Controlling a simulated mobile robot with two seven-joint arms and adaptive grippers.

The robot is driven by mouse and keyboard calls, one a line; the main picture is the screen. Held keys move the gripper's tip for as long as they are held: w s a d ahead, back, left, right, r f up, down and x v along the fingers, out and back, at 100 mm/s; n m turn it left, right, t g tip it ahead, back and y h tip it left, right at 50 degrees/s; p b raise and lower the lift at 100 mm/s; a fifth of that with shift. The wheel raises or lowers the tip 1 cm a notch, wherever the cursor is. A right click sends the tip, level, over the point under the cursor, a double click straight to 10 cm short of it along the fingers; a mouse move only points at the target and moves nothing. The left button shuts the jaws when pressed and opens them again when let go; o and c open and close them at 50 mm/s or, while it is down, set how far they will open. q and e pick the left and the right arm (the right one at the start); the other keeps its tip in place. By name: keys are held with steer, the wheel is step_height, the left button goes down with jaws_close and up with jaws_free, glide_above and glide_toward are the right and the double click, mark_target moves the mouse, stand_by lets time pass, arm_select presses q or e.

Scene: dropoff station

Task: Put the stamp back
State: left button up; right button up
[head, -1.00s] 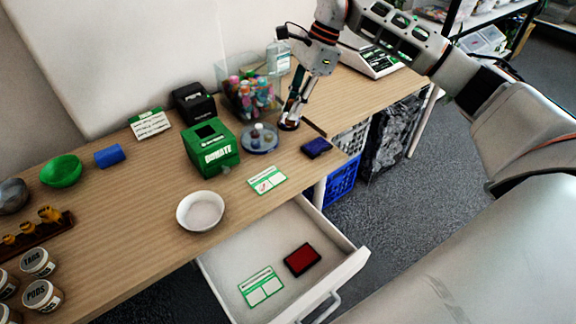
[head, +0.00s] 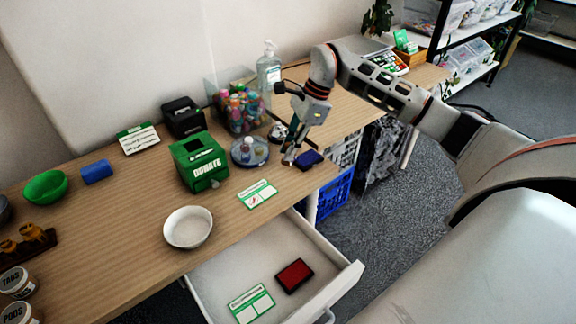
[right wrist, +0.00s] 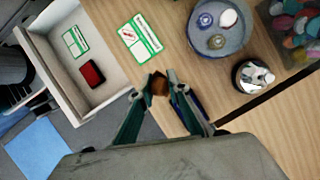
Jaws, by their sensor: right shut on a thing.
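My right gripper (head: 290,158) is above the desk near its front edge, just left of a dark blue ink pad (head: 311,160). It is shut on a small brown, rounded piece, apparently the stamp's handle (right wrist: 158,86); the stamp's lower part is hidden. The fingers partly cover the blue pad in the right wrist view. A round grey-blue tray (head: 236,160) with small round knobs stands left of the gripper. A green-and-white card (head: 257,194) with a red mark lies on the desk. My left gripper is not in view.
A silver round object (right wrist: 250,78) stands behind the gripper, beside a clear bin of colourful pieces (head: 240,108). A green donation box (head: 199,161) and white bowl (head: 188,228) stand left. The open drawer (head: 225,270) holds a red pad (head: 295,275) and another card (head: 251,303).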

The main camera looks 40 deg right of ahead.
mark_target(289, 163)
step_height(289, 163, down, 2)
steer(key=shift+f, duration=0.1)
step_height(289, 163, down, 3)
steer(key=shift+f, duration=0.45)
steer(key=shift+f+b, duration=0.1)
steer(key=shift+b, duration=0.2)
steer(key=o, duration=0.9)
